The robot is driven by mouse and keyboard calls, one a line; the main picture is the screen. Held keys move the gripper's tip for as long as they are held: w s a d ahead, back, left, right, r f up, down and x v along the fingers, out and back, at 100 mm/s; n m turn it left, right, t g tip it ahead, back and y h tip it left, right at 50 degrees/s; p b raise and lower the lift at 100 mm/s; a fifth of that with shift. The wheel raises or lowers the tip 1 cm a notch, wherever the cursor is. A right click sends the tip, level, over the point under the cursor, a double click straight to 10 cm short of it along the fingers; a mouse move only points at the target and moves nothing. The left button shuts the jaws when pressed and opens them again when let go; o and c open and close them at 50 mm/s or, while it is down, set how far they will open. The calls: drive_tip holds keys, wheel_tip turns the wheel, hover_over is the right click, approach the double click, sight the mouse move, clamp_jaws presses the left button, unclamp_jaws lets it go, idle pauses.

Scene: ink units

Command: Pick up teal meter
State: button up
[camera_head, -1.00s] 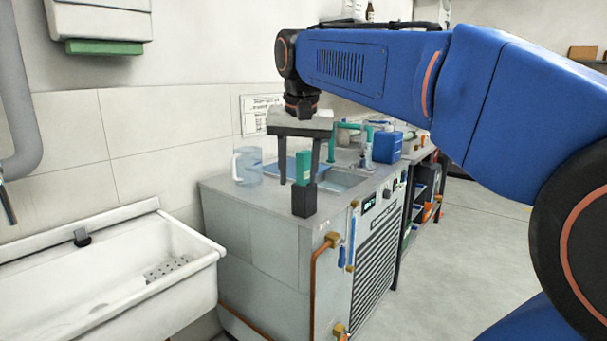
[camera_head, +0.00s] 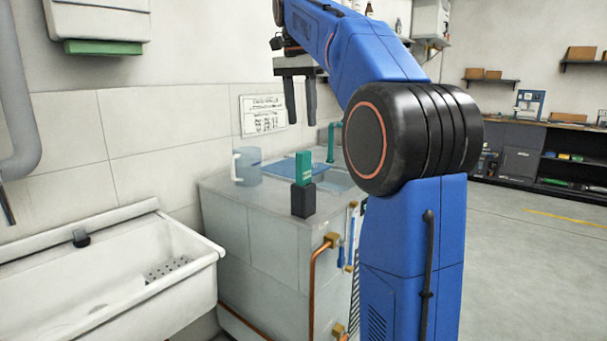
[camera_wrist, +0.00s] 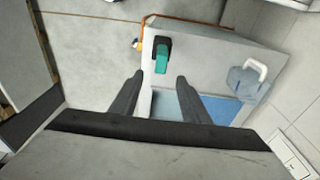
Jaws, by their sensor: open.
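The teal meter (camera_head: 303,164) stands upright in a black block-shaped holder (camera_head: 303,199) on the near corner of the grey cabinet top. In the wrist view the teal meter (camera_wrist: 161,59) shows from above, beyond my fingertips and between their lines. My gripper (camera_head: 301,122) is open and empty, pointing down, above the cabinet and higher than the meter. Its two dark fingers also show in the wrist view (camera_wrist: 160,75), apart from the meter.
A clear jug (camera_head: 247,166) stands behind left of the meter. A blue mat or tray (camera_head: 287,167) and a teal tap (camera_head: 332,141) are behind it. A white sink (camera_head: 110,265) is at left. Brass valves and copper pipe (camera_head: 316,275) run down the cabinet front.

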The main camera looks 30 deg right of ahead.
sight(304, 167)
drive_tip(key=f, duration=0.5)
drive_tip(key=d+f, duration=0.1)
drive_tip(key=f, duration=0.4)
drive_tip(key=w+f, duration=0.1)
drive_tip(key=f, duration=0.4)
drive_tip(key=shift+d+f, duration=0.2)
drive_tip(key=shift+d, duration=0.05)
clamp_jaws()
